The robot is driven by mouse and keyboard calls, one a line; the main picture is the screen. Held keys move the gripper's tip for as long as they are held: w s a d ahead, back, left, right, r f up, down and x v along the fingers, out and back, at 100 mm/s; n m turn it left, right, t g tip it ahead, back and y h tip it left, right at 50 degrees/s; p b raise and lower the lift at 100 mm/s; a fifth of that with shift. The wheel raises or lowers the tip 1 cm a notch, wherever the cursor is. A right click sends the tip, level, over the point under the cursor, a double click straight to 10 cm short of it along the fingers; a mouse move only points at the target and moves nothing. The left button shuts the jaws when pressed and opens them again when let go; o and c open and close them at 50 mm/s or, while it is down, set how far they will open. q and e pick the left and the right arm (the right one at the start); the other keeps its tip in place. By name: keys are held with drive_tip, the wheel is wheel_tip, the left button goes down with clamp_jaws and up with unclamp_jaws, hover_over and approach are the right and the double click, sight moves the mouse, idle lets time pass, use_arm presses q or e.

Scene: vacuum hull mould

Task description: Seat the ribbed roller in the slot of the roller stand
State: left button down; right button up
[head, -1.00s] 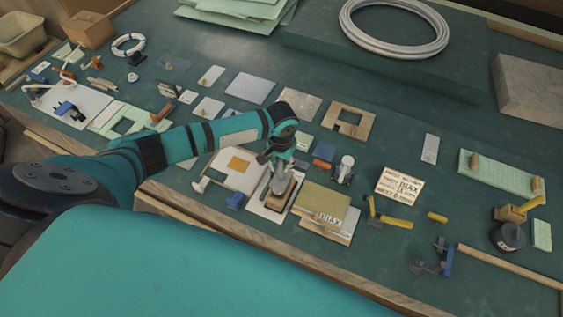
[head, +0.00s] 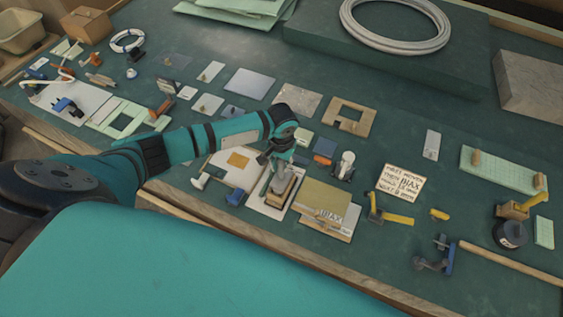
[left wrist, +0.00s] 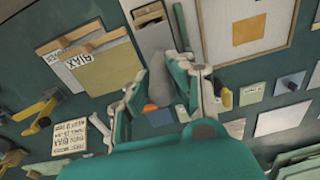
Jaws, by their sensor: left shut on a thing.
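My left gripper (head: 278,163) is shut on a grey, rounded piece (left wrist: 160,86), seen between its fingers in the left wrist view. The fingers hide much of this piece, and I cannot make out ribs on it. The gripper is low over a pale board (head: 268,204) that bears a wooden block. I cannot surely tell which thing is the roller stand. A blue and dark bracket-like thing (head: 447,258) stands at the right front, well apart from the gripper. My right gripper is not in view.
A tan and white panel stack (head: 326,205) lies just right of the gripper. A white-topped dark fixture (head: 344,166) stands behind it. A lettered card (head: 401,184) and a yellow-handled tool (head: 390,215) lie farther right.

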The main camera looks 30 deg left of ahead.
use_arm(q)
drive_tip(key=shift+f+b, duration=0.65)
drive_tip(key=shift+f, duration=0.55)
drive_tip(key=c, duration=1.1)
unclamp_jaws()
drive_tip(key=shift+r, duration=0.1)
drive_tip(key=r, duration=1.2)
drive_tip(key=shift+s+d, duration=0.15)
drive_tip(key=shift+s, duration=0.1)
drive_tip(key=shift+o, duration=0.2)
drive_tip(key=o, duration=1.1)
drive_tip(key=shift+c, duration=0.2)
